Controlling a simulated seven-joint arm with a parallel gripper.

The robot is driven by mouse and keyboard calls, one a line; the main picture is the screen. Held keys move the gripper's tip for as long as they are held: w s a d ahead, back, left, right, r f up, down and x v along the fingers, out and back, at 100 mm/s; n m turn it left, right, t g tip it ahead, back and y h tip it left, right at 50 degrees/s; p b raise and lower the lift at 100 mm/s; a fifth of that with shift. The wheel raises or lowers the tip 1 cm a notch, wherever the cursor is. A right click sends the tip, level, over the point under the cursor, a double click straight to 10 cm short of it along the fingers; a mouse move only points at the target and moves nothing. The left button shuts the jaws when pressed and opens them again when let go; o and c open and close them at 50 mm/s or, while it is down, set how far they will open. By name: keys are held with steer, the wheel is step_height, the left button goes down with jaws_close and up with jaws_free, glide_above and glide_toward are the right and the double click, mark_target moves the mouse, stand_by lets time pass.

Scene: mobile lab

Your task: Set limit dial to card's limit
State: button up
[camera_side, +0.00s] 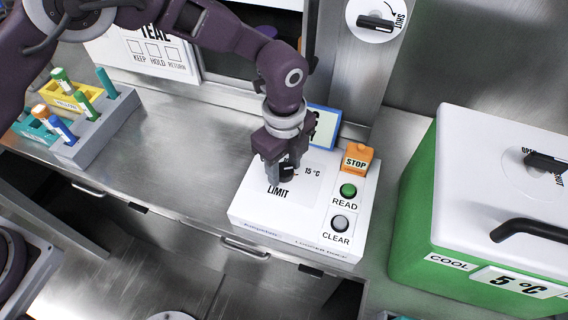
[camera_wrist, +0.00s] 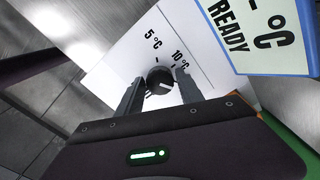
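The black limit dial (camera_wrist: 160,80) sits on the white panel of the device (camera_side: 250,215), above the word LIMIT. Its scale shows 5 °C and 10 °C in the wrist view and 15 °C in the side view. A pale mark shows on the dial, but its exact setting is unclear. My gripper (camera_wrist: 160,76) is low over the panel, its fingers on either side of the dial with small gaps showing. A white card (camera_side: 150,50) headed TEAL stands at the back left, with KEEP, HOLD and RETURN boxes; my arm covers its upper part, and no limit is readable.
A blue-framed display (camera_wrist: 262,30) reading READY and "- °C" stands behind the dial. A green cooler (camera_side: 420,205) stands far right; a tube rack (camera_side: 95,130) stands left.

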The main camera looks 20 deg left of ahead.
jaws_close()
steer(key=n, duration=0.4)
steer(key=shift+n, duration=0.4)
steer(key=n, duration=0.5)
steer(key=shift+n, duration=0.3)
steer(key=n, duration=1.3)
steer(key=shift+n, duration=0.4)
